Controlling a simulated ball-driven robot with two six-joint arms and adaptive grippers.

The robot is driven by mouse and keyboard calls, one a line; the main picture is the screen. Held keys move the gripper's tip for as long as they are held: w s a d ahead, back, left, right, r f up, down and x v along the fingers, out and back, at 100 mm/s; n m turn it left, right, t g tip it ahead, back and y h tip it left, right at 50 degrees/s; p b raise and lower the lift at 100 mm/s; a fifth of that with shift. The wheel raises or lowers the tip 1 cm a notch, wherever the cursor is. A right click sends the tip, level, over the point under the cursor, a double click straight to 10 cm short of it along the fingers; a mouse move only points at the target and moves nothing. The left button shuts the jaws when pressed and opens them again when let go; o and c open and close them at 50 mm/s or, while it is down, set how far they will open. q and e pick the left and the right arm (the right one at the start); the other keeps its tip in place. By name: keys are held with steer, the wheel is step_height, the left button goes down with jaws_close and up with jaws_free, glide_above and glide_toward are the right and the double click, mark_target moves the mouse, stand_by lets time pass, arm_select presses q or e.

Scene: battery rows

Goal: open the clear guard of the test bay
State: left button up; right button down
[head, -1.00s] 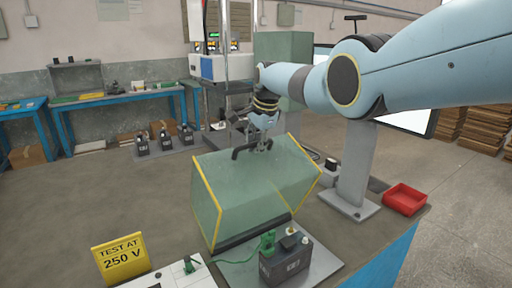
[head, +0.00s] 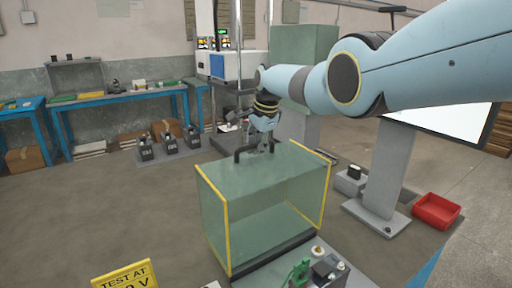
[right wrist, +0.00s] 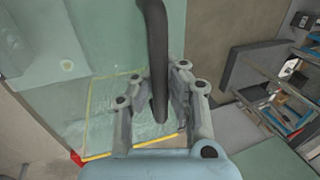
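The clear guard (head: 270,205) is a greenish see-through box with yellow edges in the head view. Its lower front edge is close to the dark strip at the bay's base; I cannot tell whether a gap is there. A black bar handle (head: 247,150) is on its top, and it also shows in the right wrist view (right wrist: 156,55). In the head view this gripper (head: 264,146) is over the guard's top. My left gripper is not in view.
A battery unit with a green clip (head: 300,270) stands in front of the guard. A yellow test sign (head: 125,275) is at the front left. A red tray (head: 437,210) is at the right. Several black batteries (head: 168,142) stand behind, at the left.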

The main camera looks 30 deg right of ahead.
steer(key=shift+w+d+r, duration=0.15)
steer(key=shift+w+r, duration=0.15)
steer(key=shift+r, duration=0.3)
steer(key=c, duration=1.5)
jaws_free()
steer(key=shift+c, duration=0.2)
steer(key=shift+o, duration=1.3)
steer(key=shift+s+f, duration=0.15)
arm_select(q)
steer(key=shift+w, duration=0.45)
arm_select(e)
steer(key=shift+f, duration=0.1)
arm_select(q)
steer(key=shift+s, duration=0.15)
arm_select(e)
steer(key=shift+s, duration=0.1)
steer(key=v, duration=1.2)
steer(key=shift+f, duration=0.1)
